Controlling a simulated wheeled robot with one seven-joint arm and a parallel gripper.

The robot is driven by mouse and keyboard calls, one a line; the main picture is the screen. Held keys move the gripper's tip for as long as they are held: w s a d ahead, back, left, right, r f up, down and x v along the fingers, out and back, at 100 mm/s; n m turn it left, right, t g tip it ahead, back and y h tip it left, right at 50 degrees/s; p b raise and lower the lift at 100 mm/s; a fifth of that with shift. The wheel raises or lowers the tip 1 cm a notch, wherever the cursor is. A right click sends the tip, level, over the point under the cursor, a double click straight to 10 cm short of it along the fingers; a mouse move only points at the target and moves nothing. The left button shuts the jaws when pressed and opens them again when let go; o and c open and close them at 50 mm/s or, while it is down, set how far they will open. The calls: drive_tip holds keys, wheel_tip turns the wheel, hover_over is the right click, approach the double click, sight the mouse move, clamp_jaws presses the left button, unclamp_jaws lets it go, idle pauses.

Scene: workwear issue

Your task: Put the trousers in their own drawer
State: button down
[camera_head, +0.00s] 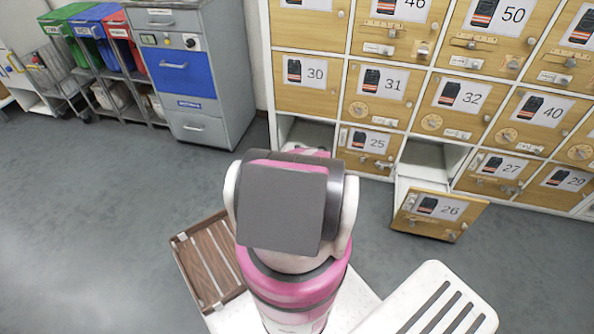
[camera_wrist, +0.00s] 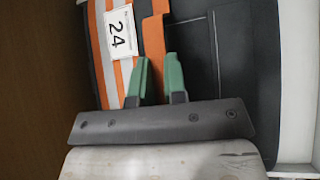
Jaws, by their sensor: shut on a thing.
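My gripper (camera_wrist: 161,77) shows its two green fingers in the wrist view, shut on an orange band of the trousers. The trousers (camera_wrist: 232,60) are dark, with orange and silver stripes and a white tag (camera_wrist: 120,33) reading 24. They lie flat between a brown wall (camera_wrist: 35,90) on the left and a pale wall (camera_wrist: 298,80) on the right. In the head view my arm hides the gripper and the trousers. An open compartment (camera_head: 300,130) shows left of drawer 25 (camera_head: 370,141); its drawer front is hidden behind my arm.
Drawer 26 (camera_head: 440,212) stands pulled out at the right, its front jutting over the floor. The other numbered drawers look closed. A grey cabinet (camera_head: 222,60) with a blue panel and coloured bins (camera_head: 88,30) stand at the back left. The floor (camera_head: 90,220) on the left is clear.

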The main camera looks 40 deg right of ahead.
drive_tip(key=shift+f, duration=0.1)
drive_tip(key=c, duration=1.2)
unclamp_jaws()
drive_tip(key=shift+o, duration=0.2)
drive_tip(key=shift+s+d+r, duration=0.15)
drive_tip(key=shift+r, duration=0.2)
drive_tip(key=v, duration=1.1)
drive_tip(key=shift+d+r, duration=0.15)
